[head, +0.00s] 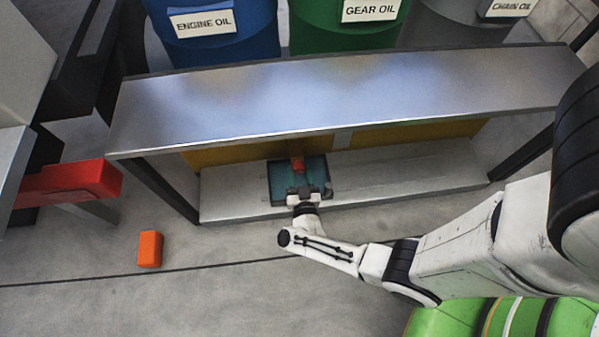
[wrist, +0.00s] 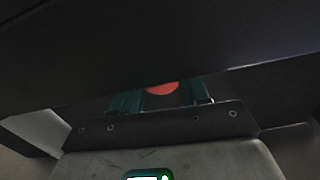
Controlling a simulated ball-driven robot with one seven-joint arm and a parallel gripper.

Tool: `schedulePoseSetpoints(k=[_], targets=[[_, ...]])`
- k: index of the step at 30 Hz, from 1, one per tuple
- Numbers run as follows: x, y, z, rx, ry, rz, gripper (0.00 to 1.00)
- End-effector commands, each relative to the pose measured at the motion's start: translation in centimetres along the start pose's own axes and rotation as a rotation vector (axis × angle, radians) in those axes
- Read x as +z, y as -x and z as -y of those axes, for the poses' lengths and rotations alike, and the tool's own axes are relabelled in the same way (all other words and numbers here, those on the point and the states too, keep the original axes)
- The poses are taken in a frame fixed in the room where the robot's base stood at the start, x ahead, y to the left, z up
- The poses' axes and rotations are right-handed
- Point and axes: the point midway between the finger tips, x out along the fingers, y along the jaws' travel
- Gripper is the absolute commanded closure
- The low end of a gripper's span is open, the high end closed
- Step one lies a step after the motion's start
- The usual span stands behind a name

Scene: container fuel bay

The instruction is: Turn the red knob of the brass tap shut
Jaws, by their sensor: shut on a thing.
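The red knob (head: 297,165) shows in the head view under the front edge of the metal bench, above a teal tray (head: 327,172). My gripper (head: 299,178) reaches in under the bench and is shut on the knob. The brass body of the tap is mostly hidden, and I cannot tell how far the knob is turned.
The metal bench top (head: 340,100) stands close over my gripper, above a lower shelf (head: 420,170). Blue (head: 212,40), green (head: 330,30) and grey (head: 450,25) drums stand behind. An orange block (head: 150,249) lies on open floor. A red bar (head: 75,182) juts in at left.

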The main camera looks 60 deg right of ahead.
Motion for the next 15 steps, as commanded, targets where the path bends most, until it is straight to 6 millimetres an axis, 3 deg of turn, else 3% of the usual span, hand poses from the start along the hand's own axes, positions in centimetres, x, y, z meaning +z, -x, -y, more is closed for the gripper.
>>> schedulePoseSetpoints(k=[7,15], targets=[[0.00,-0.01,0.00,0.001,-0.205,-0.001,0.86],[0.00,0.01,0.04,0.000,-0.248,0.000,0.86]])
